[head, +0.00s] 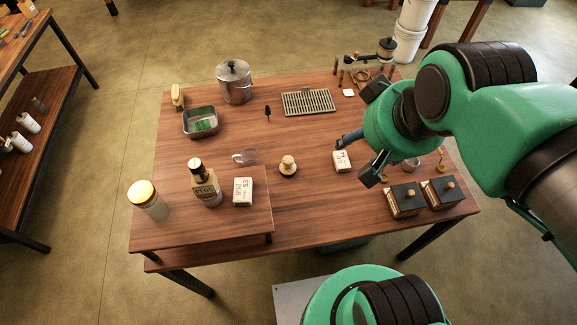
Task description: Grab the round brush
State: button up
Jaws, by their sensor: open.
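What looks like the round brush (288,166) is a small round thing with a pale wooden knob and a darker, wider base. It stands upright on the wooden table near the middle front, and its bristles are too small to make out. My gripper (364,132) is at the right, above the table, its dark fingers spread apart and pointing left. It is open and holds nothing that I can see. It is apart from the brush, to its right.
A white box (341,161) lies between brush and gripper. A glass cup (246,157) is left of the brush. A raised shelf (225,230) holds a bottle (205,185), a jar (148,201) and a box (243,192). Black boxes (404,200) stand front right; a pot (234,82) stands behind.

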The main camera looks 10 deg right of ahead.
jog(key=shift+w, duration=0.1)
jog(key=m+g+p, duration=0.2)
jog(key=m+g, duration=0.2)
send_over(288, 159)
jog(key=s, duration=0.1)
notch_tip(288, 159, down, 31)
jog(key=shift+s+a+f+h, duration=0.15)
jog(key=shift+a+h, duration=0.15)
jog(key=shift+f, duration=0.1)
jog(key=shift+m, duration=0.3)
jog(key=shift+w+d+f+b, duration=0.1)
jog(key=shift+w+f+b, duration=0.1)
jog(key=shift+f, duration=1.2)
jog(key=shift+w+d+f+b, duration=0.1)
jog(key=shift+f+b, duration=0.05)
jog(key=shift+f, duration=1.25)
jog(key=shift+w+f+b, duration=0.15)
jog(key=shift+f+b, duration=0.05)
jog(key=shift+f, duration=1.2)
jog(key=shift+f, duration=0.1)
